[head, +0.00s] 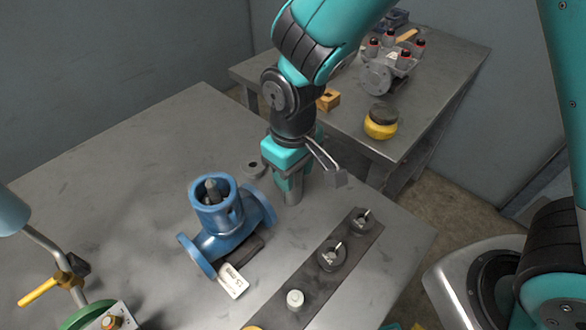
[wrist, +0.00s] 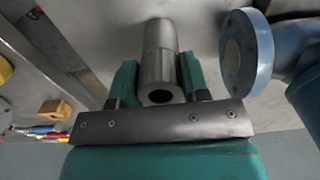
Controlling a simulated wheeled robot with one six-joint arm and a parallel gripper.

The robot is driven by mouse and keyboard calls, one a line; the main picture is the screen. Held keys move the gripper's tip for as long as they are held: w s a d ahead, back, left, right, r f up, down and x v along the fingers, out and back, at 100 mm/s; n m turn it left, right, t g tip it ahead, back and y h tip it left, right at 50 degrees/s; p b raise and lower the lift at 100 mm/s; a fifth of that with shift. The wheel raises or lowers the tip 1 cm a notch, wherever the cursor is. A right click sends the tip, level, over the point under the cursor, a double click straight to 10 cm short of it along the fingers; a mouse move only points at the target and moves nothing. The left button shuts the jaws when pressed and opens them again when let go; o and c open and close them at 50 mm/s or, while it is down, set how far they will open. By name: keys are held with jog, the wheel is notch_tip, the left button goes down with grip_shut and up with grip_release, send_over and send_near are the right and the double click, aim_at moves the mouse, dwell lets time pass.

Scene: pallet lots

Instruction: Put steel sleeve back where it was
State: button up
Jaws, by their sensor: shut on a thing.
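The steel sleeve (wrist: 160,62) is a grey hollow cylinder between the two teal fingers of my gripper (wrist: 158,85) in the wrist view. My gripper is shut on it. In the head view the lower part of the sleeve (head: 293,190) shows below my gripper (head: 291,178), upright over the grey table. I cannot tell whether its lower end touches the table. A blue flanged valve body (head: 222,222) stands to the left of the sleeve, with a dark stem in its open top.
A small grey ring (head: 254,169) lies behind the valve body. A dark strip (head: 319,279) at the front right bears two round parts with pale pins (head: 332,253) and a small pale cylinder (head: 294,299). A second table (head: 440,75) behind holds a yellow-black jar (head: 381,121).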

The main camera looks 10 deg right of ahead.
jog(key=shift+f, duration=0.15)
jog(key=o, duration=1)
notch_tip(320, 180, up, 12)
jog(key=s+d+r+y, duration=0.1)
jog(key=s+d, duration=0.1)
jog(key=s, duration=0.2)
jog(key=s+d+r+y, duration=0.1)
jog(key=s+d+r, duration=0.1)
jog(key=s, duration=0.2)
jog(key=s+d+r+y, duration=0.2)
jog(key=s, duration=0.2)
jog(key=shift+s+r, duration=0.15)
jog(key=shift+s, duration=0.25)
